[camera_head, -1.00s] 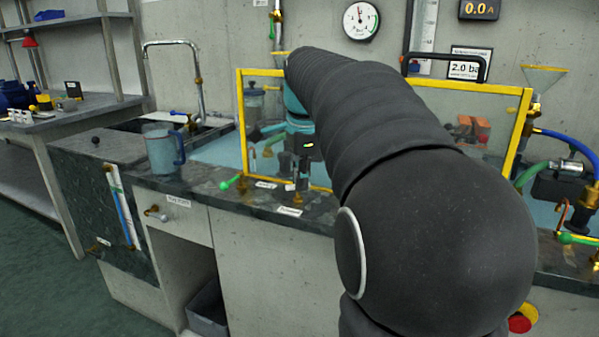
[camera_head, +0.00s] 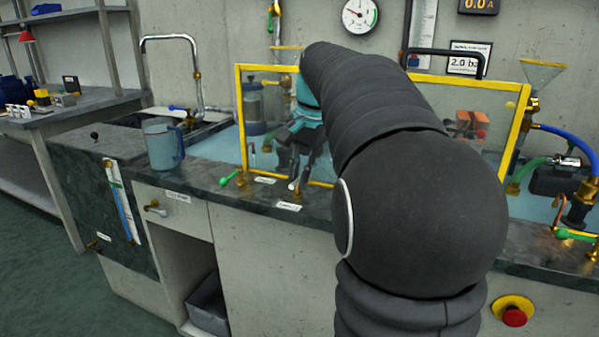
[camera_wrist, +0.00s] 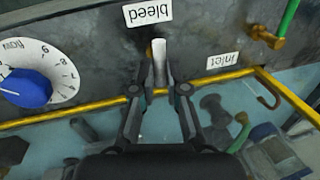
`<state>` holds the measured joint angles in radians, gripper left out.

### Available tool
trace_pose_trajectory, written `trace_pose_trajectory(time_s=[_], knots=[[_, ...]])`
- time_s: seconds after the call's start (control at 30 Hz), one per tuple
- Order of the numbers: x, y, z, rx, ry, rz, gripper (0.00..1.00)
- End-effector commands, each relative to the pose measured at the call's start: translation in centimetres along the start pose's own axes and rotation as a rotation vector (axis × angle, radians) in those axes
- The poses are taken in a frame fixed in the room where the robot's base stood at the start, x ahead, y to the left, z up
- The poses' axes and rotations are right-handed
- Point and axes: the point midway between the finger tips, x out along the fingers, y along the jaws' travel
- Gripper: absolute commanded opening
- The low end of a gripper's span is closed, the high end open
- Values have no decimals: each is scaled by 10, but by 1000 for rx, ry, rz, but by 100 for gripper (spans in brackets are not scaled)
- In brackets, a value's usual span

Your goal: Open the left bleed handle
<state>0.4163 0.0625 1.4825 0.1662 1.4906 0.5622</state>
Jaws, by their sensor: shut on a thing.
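The bleed handle (camera_wrist: 159,58) is a pale grey lever in the wrist view, beside a white label reading "bleed" (camera_wrist: 148,12), which appears upside down. My gripper (camera_wrist: 160,88) has one finger on each side of the lever and is shut on it. The handle is small and hard to make out there.
A yellow-framed clear screen (camera_head: 240,118) stands close around my gripper. A green-handled valve (camera_head: 231,178) is just left of it, near the "inlet" label (camera_wrist: 225,61). A numbered blue knob (camera_wrist: 27,88) is on the other side. A blue jug (camera_head: 160,148) stands further left.

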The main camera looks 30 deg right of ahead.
Motion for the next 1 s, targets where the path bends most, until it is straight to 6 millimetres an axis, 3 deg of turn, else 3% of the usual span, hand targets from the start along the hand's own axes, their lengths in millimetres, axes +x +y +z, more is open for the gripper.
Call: trace_pose_trajectory(time_s=[0.73, 0.8, 0.87, 1.0], knots=[[1, 0, 0, -89, -21, 3, 0], [1, 0, 0, -89, -21, 3, 26], [1, 0, 0, -89, -21, 3, 38], [1, 0, 0, -89, -20, 2, 38]])
